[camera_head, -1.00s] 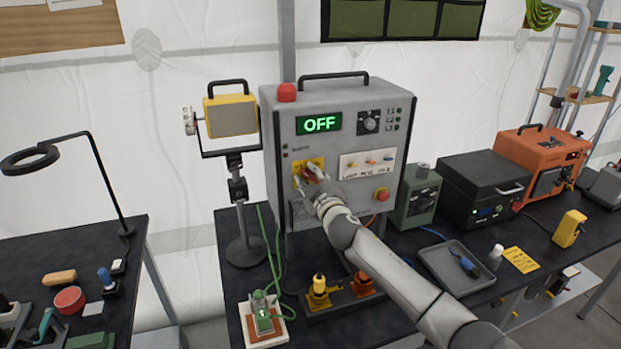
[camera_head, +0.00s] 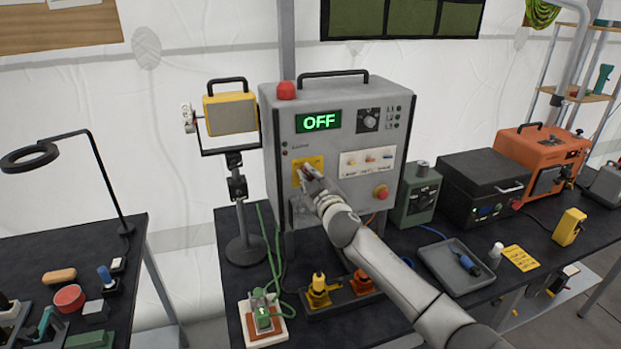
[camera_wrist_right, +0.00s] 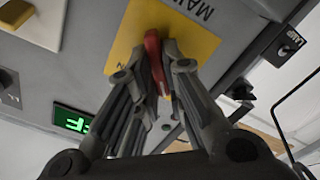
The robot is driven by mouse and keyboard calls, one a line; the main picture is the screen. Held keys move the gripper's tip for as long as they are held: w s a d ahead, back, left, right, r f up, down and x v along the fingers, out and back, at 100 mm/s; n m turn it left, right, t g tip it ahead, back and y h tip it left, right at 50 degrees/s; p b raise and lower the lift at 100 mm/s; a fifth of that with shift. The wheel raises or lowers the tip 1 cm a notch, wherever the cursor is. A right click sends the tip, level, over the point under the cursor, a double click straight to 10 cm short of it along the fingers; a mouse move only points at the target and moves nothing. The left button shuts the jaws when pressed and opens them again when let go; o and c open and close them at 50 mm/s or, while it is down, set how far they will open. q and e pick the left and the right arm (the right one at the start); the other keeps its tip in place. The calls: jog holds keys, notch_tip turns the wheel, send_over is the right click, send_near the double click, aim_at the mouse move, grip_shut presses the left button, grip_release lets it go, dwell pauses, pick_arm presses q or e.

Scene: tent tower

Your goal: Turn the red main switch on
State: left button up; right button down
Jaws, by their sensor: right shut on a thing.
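The grey control box (camera_head: 340,95) stands on the bench, with a green display (camera_head: 318,122) that reads OFF. The red main switch (camera_wrist_right: 153,52) sits on a yellow plate (camera_wrist_right: 196,48) on the box's front; the plate also shows in the head view (camera_head: 298,178). My right gripper (camera_wrist_right: 155,75) is shut on the red switch handle, with one finger on each side of it. In the head view my right gripper (camera_head: 308,176) covers most of the switch. My left gripper is not in view.
A red emergency button (camera_head: 381,192) and a panel of small switches (camera_head: 367,162) are right of the gripper. A work lamp (camera_head: 230,115) stands left of the box. A green unit (camera_head: 418,195) and a grey tray (camera_head: 456,262) are to the right.

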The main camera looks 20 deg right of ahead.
jog(key=shift+d+r+m+b, duration=0.15)
jog(key=shift+d+m, duration=0.1)
jog(key=shift+m, duration=3.95)
jog(key=shift+d+m+b, duration=0.15)
jog(key=shift+d+m, duration=0.05)
jog(key=shift+m, duration=4)
jog(key=c, duration=1.5)
grip_release()
jog(key=shift+w, duration=0.1)
jog(key=shift+f, duration=0.2)
